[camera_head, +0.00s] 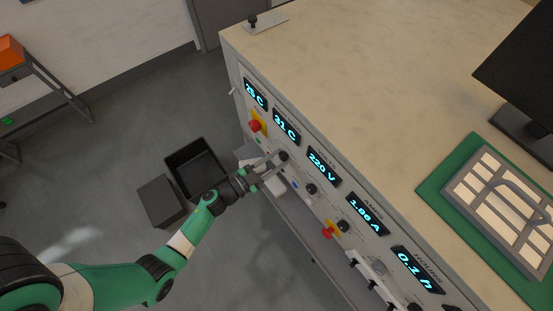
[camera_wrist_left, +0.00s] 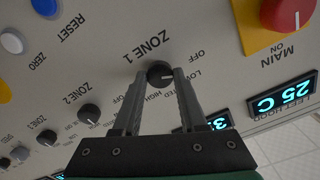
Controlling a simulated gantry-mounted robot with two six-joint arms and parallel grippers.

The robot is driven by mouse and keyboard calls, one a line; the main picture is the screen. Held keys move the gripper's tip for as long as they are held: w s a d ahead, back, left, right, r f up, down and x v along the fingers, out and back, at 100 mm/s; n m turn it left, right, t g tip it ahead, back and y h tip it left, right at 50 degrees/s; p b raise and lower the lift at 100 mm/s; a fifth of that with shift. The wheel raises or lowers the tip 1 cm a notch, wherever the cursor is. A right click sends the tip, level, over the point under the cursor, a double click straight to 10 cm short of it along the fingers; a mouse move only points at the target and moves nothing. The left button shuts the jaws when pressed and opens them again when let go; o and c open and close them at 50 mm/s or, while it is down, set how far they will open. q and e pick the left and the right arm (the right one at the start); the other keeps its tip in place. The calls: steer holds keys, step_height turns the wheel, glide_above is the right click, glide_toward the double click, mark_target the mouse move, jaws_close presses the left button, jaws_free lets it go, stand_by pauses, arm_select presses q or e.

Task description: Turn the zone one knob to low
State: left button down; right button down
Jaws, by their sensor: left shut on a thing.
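The zone one knob (camera_wrist_left: 160,70) is a small round black knob on the grey panel front, below the printed "ZONE 1" label. Its marks OFF, LOW and HIGH show upside down in the wrist view, partly covered by the fingers. My left gripper (camera_wrist_left: 163,77) has a fingertip on each side of the knob and is shut on it. In the head view my left gripper (camera_head: 276,162) reaches the panel at this dark knob (camera_head: 284,156). A short light line shows on the knob's face, but its exact setting is hard to tell. My right gripper is not in view.
The zone two knob (camera_wrist_left: 89,112) and zone three knob (camera_wrist_left: 47,138) sit in line beside it. A red main switch (camera_wrist_left: 289,14) on yellow is near, as is a lit display (camera_wrist_left: 284,95). A black bin (camera_head: 197,165) stands on the floor.

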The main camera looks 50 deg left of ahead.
arm_select(q)
steer(key=m, duration=0.4)
steer(key=shift+m, duration=0.4)
stand_by(0.4)
steer(key=shift+c, duration=2.3)
jaws_free()
steer(key=shift+s, duration=0.15)
steer(key=shift+s, duration=0.3)
steer(key=s+p, duration=0.2)
steer(key=s, duration=0.8)
steer(key=shift+s+a, duration=0.4)
